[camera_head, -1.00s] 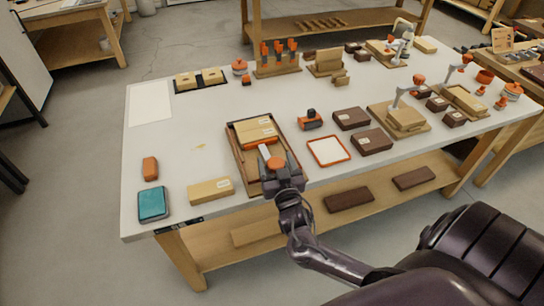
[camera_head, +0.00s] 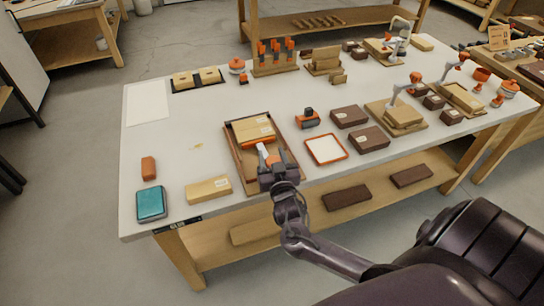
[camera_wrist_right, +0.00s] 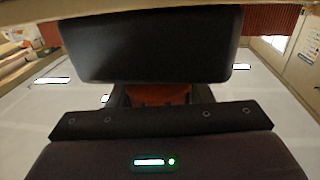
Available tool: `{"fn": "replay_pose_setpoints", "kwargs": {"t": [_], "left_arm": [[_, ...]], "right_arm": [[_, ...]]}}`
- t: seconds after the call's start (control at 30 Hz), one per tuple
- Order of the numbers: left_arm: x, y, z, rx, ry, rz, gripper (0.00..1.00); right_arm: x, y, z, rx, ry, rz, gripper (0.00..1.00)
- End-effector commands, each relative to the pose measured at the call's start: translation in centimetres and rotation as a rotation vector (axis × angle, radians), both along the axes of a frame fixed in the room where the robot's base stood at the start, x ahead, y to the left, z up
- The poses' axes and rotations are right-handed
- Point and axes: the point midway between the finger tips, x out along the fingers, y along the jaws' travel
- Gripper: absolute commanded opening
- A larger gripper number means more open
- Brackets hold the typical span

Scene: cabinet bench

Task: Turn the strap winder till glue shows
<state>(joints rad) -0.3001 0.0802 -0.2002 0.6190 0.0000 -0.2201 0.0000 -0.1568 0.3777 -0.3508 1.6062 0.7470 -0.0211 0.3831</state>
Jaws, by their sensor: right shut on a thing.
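The strap winder shows as a pale lever (camera_head: 262,150) with an orange end (camera_head: 272,160), at the near side of a brown wooden tray (camera_head: 238,163). My right gripper (camera_head: 274,165) is shut on the winder's orange end. In the right wrist view, orange (camera_wrist_right: 158,93) shows between the dark gripper parts, and most of the winder is hidden. A small black display (camera_head: 178,225) on the bench's front edge shows white letters that look like "GLUE". My left gripper is not in view.
Wood blocks and an orange strip (camera_head: 258,143) lie in the tray. A pale wood block (camera_head: 209,189), a teal box (camera_head: 151,204) and an orange block (camera_head: 148,167) lie to its left. An orange-framed white tray (camera_head: 326,149) lies to its right. The bench's left middle is mostly clear.

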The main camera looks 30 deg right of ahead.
Motion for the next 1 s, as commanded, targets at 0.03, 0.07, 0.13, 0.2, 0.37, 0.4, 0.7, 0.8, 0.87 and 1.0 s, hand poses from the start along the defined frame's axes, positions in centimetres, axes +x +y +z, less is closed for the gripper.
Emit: {"fn": "replay_pose_setpoints", "kwargs": {"t": [0.03, 0.07, 0.13, 0.2, 0.37, 0.4, 0.7, 0.8, 0.87, 1.0], "left_arm": [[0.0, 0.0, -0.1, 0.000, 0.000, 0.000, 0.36], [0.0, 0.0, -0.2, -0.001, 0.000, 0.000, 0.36], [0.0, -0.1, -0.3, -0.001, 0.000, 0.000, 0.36], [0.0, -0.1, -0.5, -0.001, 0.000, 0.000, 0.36], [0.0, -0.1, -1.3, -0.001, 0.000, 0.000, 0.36], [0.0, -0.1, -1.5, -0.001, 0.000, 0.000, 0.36], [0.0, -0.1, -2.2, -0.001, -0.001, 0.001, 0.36], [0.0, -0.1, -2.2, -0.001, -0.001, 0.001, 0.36], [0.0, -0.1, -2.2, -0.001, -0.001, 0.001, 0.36], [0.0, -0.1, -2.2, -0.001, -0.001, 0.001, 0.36]], "right_arm": [[0.0, 0.0, 0.0, 0.006, -0.003, -0.026, 0.23], [0.0, 0.0, 0.0, 0.007, -0.005, -0.046, 0.23], [0.0, 0.0, -0.1, 0.010, -0.005, -0.101, 0.23], [0.0, -0.2, -0.1, 0.010, -0.004, -0.162, 0.23], [-0.2, -0.4, -0.2, 0.010, -0.004, -0.301, 0.23], [-0.2, -0.5, -0.2, 0.010, -0.004, -0.333, 0.23], [-0.5, -0.7, 0.0, 0.002, -0.001, -0.465, 0.23], [-0.5, -0.8, 0.1, 0.001, 0.000, -0.468, 0.23], [-0.5, -0.8, 0.1, 0.001, 0.000, -0.467, 0.23], [-0.5, -0.8, 0.1, 0.001, 0.000, -0.466, 0.48]]}}
